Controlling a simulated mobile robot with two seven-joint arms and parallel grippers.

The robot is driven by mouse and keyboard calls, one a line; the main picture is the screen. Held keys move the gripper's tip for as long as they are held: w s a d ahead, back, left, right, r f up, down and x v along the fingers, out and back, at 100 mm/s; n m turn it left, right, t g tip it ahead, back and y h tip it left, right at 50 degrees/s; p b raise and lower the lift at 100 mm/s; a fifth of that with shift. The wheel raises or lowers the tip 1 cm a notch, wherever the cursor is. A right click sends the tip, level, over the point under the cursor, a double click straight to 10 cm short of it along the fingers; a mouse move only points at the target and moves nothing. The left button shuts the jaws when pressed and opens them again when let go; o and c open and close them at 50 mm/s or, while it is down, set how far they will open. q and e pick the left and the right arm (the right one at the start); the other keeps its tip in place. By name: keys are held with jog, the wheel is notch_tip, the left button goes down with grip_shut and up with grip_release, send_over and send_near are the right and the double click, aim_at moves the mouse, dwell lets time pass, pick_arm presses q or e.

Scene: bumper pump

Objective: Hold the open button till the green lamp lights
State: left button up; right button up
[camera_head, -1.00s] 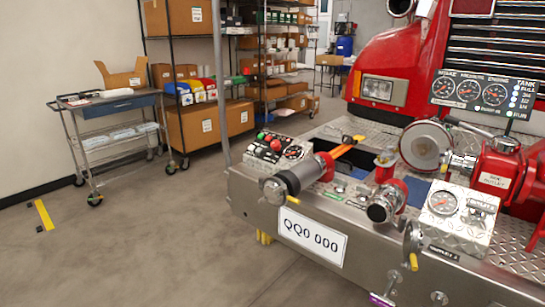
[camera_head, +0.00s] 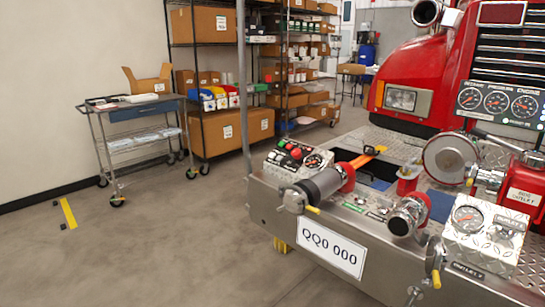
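A small control panel (camera_head: 298,158) sits at the left end of the fire truck's diamond-plate bumper. It carries red, green and black round buttons or lamps and a dial gauge (camera_head: 314,161). A red button (camera_head: 296,153) stands out near its middle. The labels are too small to read, so I cannot tell which button is the open button or whether a green lamp is lit. Neither of my grippers is in view.
The bumper (camera_head: 300,222) bears a grey capped pipe (camera_head: 322,186), an orange-handled lever (camera_head: 362,159) and a second gauge box (camera_head: 482,230). A vertical metal pole (camera_head: 243,80) rises near the panel. A cart (camera_head: 135,130) and shelves stand behind.

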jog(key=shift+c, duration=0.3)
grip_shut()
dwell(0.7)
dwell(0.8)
